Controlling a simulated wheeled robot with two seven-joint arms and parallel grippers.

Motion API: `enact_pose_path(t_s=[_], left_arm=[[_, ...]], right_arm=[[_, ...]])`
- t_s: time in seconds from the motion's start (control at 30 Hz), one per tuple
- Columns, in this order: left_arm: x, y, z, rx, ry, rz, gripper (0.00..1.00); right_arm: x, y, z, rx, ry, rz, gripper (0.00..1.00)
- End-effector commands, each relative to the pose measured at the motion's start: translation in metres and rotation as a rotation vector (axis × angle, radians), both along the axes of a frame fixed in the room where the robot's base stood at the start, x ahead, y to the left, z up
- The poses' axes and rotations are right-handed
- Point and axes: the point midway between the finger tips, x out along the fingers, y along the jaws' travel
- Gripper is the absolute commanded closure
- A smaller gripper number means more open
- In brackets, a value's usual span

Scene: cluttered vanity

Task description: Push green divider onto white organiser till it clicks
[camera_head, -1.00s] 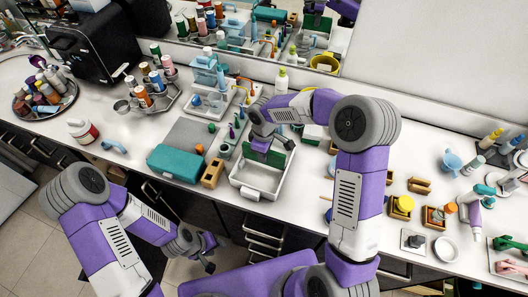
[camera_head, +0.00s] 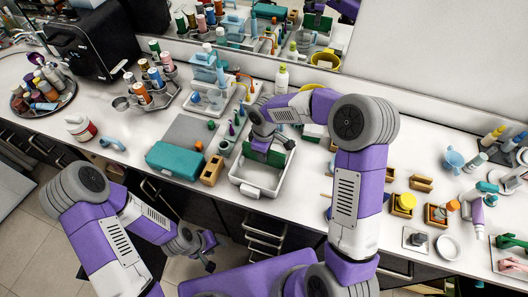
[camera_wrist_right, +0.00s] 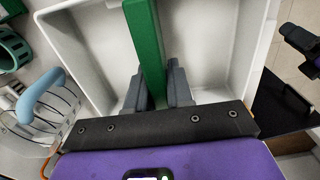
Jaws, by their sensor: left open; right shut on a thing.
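The white organiser (camera_head: 248,187) is an open tray near the table's front edge, and its inside also shows in the right wrist view (camera_wrist_right: 95,45). The green divider (camera_wrist_right: 146,45) is a flat strip held on edge across the organiser. It also shows in the head view (camera_head: 277,158), at the organiser's back part. My right gripper (camera_wrist_right: 160,88) is shut on the divider, with a dark finger on each side. Whether the divider's lower edge is seated is hidden. My left gripper (camera_head: 210,252) is open and empty, in front of the table, away from the organiser.
Bottles and a mirror are behind. Small wooden trays (camera_head: 403,205) stand to the right.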

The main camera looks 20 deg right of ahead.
Motion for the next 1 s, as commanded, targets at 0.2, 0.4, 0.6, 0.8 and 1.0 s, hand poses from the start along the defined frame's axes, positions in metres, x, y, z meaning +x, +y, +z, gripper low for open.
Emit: enact_pose_path(t_s=[0.2, 0.4, 0.6, 0.8, 1.0], left_arm=[[0.0001, 0.0001, 0.0001, 0.0, 0.0, 0.0, 0.57], [0.0, 0.0, 0.0, 0.0, 0.0, 0.0, 0.57], [0.0, 0.0, 0.0, 0.0, 0.0, 0.0, 0.57], [0.0001, 0.0001, -0.0008, 0.0, 0.0, 0.0, 0.57], [0.0, 0.0, -0.0044, 0.0, 0.0, 0.0, 0.57]], right_arm=[[0.0004, 0.0, 0.0003, -0.001, -0.001, 0.0, 1.0], [0.0004, 0.0, 0.0003, -0.001, -0.001, 0.0, 1.0], [0.0002, 0.0005, 0.0004, -0.001, -0.001, 0.001, 1.0], [0.0002, 0.0002, -0.0006, 0.0, 0.0, 0.0, 1.0], [0.0001, 0.0003, -0.0054, 0.0, 0.0, 0.0, 1.0]])
